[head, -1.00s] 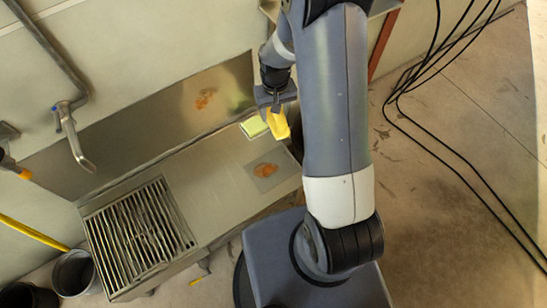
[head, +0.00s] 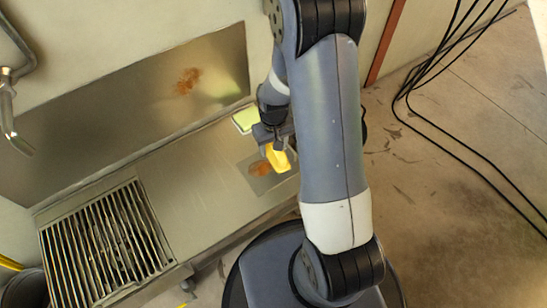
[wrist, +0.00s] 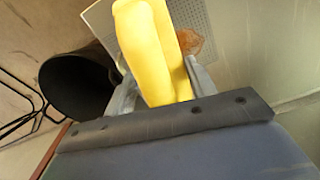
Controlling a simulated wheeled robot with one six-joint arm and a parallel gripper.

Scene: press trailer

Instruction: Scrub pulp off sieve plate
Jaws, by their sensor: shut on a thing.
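The sieve plate (head: 281,182) is a thin grey square lying on the steel counter. Orange-brown pulp (head: 261,169) lies on it. In the wrist view the plate (wrist: 213,18) shows its fine holes, and the pulp (wrist: 201,45) shows just behind the yellow tool. My gripper (head: 274,142) is shut on this yellow tool (head: 276,159), which also fills the middle of the wrist view (wrist: 149,50). The tool is over the plate, overlapping the pulp's right side in the head view. Its underside is hidden, so I cannot tell whether it touches.
A green and white block (head: 244,119) sits by the back wall, left of my arm. A slatted grate (head: 105,245) fills the counter's left end. A steel splash panel (head: 120,120) shows an orange patch like a reflection. A dark bucket (wrist: 75,82) stands beyond the counter edge.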

